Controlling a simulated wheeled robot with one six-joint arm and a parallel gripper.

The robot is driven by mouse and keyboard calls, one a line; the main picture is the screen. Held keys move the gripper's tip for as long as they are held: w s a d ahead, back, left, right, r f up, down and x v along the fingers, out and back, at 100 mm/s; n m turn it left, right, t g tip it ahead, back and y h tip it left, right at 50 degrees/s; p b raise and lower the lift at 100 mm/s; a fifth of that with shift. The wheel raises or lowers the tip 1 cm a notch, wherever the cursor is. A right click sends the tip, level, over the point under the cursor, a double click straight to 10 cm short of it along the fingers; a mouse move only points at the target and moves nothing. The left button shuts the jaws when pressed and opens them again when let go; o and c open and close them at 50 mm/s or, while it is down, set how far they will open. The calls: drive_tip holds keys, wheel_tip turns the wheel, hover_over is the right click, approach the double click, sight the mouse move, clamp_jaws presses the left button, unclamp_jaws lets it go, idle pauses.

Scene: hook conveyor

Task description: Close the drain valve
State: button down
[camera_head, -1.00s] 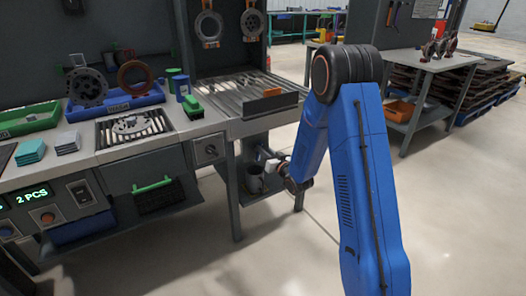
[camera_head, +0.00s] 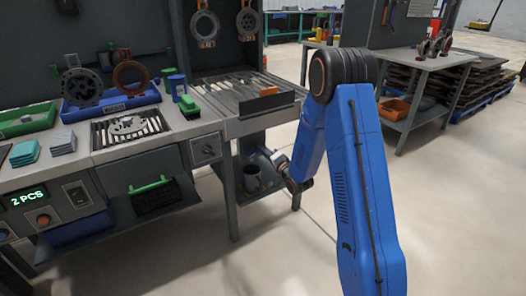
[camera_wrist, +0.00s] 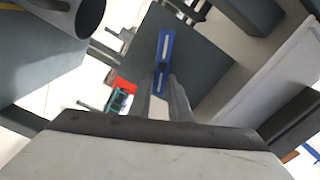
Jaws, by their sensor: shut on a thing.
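A blue slotted lever (camera_wrist: 166,48), which looks like the drain valve's handle, stands out in the middle of the wrist view. My gripper (camera_wrist: 162,88) is shut on the lever's near end, with one grey finger on each side of it. In the head view my gripper (camera_head: 279,160) is low beside the bench's drain tray section, above the lower shelf. The lever and the valve body cannot be made out there. Whether the valve is open or closed cannot be told.
A grey bucket (camera_head: 251,178) stands on the lower shelf, left of my gripper. The slatted drain tray (camera_head: 235,92) is above. A bench leg (camera_head: 230,200) stands to the left. Open floor (camera_head: 300,255) lies in front. A red and green part (camera_wrist: 122,95) is left of the fingers.

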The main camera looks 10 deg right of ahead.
drive_tip(key=shift+d+f+m, duration=0.1)
drive_tip(key=shift+f+m, duration=0.2)
drive_tip(key=shift+m, duration=0.85)
drive_tip(key=shift+d+f+m, duration=0.1)
drive_tip(key=shift+f+m, duration=0.15)
drive_tip(key=shift+m, duration=0.9)
drive_tip(key=c, duration=1.6)
unclamp_jaws()
drive_tip(key=shift+c, duration=0.2)
drive_tip(key=shift+s, duration=0.1)
